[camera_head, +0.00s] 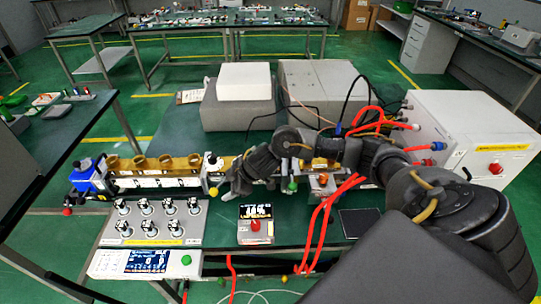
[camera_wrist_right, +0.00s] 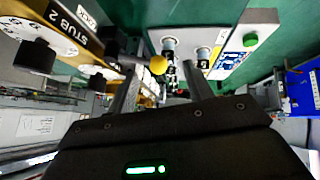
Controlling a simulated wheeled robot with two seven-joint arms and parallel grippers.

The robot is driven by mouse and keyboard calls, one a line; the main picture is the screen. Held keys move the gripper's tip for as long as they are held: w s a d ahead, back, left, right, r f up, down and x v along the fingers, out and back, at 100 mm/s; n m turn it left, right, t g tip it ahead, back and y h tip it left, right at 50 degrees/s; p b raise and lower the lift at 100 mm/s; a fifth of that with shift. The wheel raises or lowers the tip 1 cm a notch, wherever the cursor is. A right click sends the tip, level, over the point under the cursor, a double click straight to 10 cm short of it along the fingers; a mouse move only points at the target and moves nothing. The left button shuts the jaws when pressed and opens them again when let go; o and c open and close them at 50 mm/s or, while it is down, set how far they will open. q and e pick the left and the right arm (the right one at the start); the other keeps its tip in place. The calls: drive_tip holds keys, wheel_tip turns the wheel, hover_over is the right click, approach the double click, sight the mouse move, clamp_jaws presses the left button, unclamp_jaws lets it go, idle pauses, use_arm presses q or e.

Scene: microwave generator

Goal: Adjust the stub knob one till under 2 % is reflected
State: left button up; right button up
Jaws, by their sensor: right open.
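My right gripper (camera_head: 228,187) hangs over the right part of the tuner section (camera_head: 150,184), a pale bar with several brass stub fittings on top. In the right wrist view the gripper (camera_wrist_right: 160,80) is open. A yellow ball on a dark stem (camera_wrist_right: 158,65) shows between or just beyond its fingers; contact cannot be told. At upper left, a black knob (camera_wrist_right: 36,56) stands by a white dial and a "STUB 2" label (camera_wrist_right: 73,20). I cannot single out stub knob one. A small meter (camera_head: 256,226) shows a lit reading too small to read. My left gripper is not in view.
A grey panel (camera_head: 195,235) with several black-and-silver knobs stands in front of the tuner section. A screen unit (camera_head: 140,263) lies at the front edge. Red hoses (camera_head: 322,220) run beside the meter. A white cabinet (camera_head: 450,120) is at right.

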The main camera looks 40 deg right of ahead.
drive_tip(key=d+r+m+g+h, duration=0.1)
drive_tip(key=d+r+m, duration=0.3)
drive_tip(key=d, duration=0.7)
drive_tip(key=d+r+m+g+h, duration=0.1)
drive_tip(key=d+r+g, duration=0.1)
drive_tip(key=d+r, duration=0.65)
drive_tip(key=shift+t, duration=0.3)
drive_tip(key=w+f, duration=0.1)
drive_tip(key=f, duration=0.3)
drive_tip(key=w+f+p, duration=0.1)
drive_tip(key=f, duration=0.3)
drive_tip(key=f+p, duration=0.1)
drive_tip(key=f, duration=0.3)
drive_tip(key=shift+w+d+f, duration=0.2)
drive_tip(key=shift+w+f, duration=0.15)
drive_tip(key=shift+w, duration=0.05)
drive_tip(key=c, duration=1)
drive_tip(key=shift+n+g+y, duration=0.3)
drive_tip(key=shift+n+g, duration=0.1)
drive_tip(key=shift+n, duration=0.8)
drive_tip(key=shift+n+b, duration=0.3)
drive_tip(key=shift+n, duration=0.1)
drive_tip(key=o, duration=1)
